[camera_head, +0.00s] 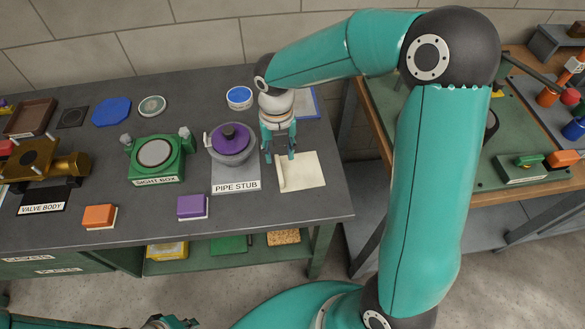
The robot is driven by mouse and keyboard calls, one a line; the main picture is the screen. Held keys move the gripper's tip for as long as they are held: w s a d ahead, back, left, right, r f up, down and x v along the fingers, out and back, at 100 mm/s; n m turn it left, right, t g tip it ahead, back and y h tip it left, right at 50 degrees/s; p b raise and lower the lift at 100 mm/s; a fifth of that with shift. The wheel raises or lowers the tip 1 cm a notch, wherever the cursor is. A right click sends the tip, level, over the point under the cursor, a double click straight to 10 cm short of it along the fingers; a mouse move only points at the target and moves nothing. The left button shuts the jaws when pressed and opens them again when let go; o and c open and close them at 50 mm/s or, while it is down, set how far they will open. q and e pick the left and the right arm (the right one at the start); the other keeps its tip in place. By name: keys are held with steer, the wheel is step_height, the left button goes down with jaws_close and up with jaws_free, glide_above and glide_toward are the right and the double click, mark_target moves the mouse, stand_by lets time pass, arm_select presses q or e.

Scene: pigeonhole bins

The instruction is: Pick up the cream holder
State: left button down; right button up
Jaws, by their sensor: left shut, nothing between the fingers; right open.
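The cream holder (304,174) looks like a flat cream piece with a raised strip along its left side. It lies near the front right corner of the grey workbench. My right gripper (280,157) points down with its fingers apart and empty, at the holder's back left edge in the picture. I cannot tell how high above it the fingertips are. My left gripper (178,322) is low at the bottom edge of the view, away from the bench, shut and only partly in view.
The pipe stub (232,158) with a purple top stands just left of my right gripper. A purple block (192,205), an orange block (98,215) and the green sight box (155,170) are further left. A blue-topped round container (239,96) sits behind. The workbench (270,215) is bare in front.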

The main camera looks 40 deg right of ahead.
mark_target(279, 169)
steer(key=shift+a+f+p, duration=0.2)
steer(key=shift+f+p, duration=0.15)
steer(key=shift+f, duration=2.6)
steer(key=shift+s, duration=0.1)
steer(key=shift+c, duration=0.2)
jaws_close()
